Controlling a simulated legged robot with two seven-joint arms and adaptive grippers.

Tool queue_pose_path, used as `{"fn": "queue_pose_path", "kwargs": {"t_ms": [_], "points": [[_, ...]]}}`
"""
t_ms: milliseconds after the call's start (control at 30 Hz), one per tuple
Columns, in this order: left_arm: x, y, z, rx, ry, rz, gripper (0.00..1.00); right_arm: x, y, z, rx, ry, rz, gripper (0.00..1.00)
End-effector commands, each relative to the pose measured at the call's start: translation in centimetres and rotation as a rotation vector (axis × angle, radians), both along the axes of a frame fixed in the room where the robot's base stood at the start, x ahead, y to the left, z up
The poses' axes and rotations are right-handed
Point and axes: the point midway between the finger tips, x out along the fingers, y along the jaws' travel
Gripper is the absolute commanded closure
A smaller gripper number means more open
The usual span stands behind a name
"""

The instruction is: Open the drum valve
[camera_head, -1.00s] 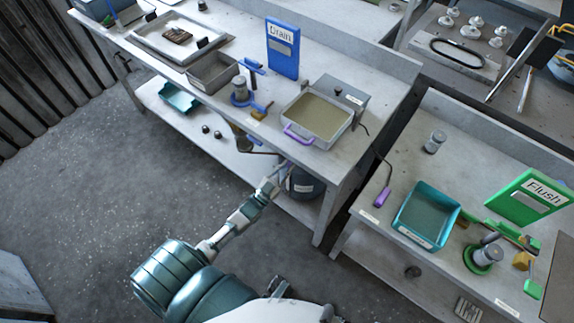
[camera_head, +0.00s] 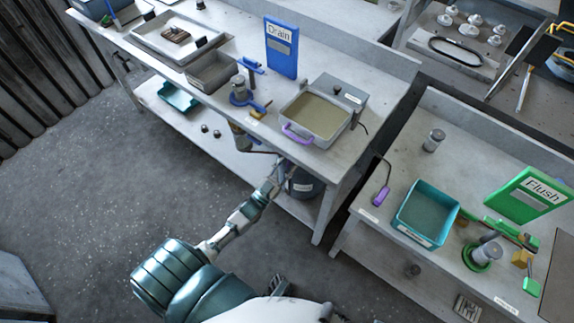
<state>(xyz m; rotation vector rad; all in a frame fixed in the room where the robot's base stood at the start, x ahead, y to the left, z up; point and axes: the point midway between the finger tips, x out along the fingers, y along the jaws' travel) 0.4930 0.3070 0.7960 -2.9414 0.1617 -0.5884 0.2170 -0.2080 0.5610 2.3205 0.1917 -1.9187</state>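A dark drum (camera_head: 304,184) with a pale label stands on the lower shelf under the drain bench. The bench top hides its upper part. My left arm reaches up from the lower left, and my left gripper (camera_head: 279,172) is at the drum's left side, under the bench's front edge. It is small and partly merged with the dark drum, so I cannot tell whether its fingers are open, shut or touching. The drum valve cannot be made out clearly.
The bench edge (camera_head: 270,140) lies just above my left gripper. On it are a blue Drain sign (camera_head: 282,47) and a tray with a purple handle (camera_head: 316,117). A bench at the right carries a teal bin (camera_head: 425,213) and a green Flush sign (camera_head: 530,194).

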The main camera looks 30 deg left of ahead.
Motion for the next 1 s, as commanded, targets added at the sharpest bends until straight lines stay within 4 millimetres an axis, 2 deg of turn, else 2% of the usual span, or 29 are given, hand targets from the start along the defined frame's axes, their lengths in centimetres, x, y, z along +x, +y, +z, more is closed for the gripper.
{"fn": "queue_pose_path", "kwargs": {"t_ms": [167,500,600,800,1000], "points": [[-1.3,0.2,-0.6,0.000,0.003,0.000,0.61,0.1,-0.1,0.1,-0.001,-0.002,0.000,0.60],[-8.0,1.2,-3.5,0.000,0.005,-0.001,0.61,0.0,0.0,0.0,-0.001,0.000,0.000,0.60],[-9.5,1.4,-4.1,-0.001,0.005,0.000,0.61,0.0,0.0,0.0,-0.001,0.000,0.000,0.60],[-10.9,1.6,-4.7,-0.001,0.003,0.000,0.61,0.0,0.0,0.0,-0.001,0.001,0.000,0.60],[-10.9,1.7,-4.7,-0.001,0.003,0.000,0.61,0.0,0.0,0.0,-0.001,0.001,0.000,0.60]]}}
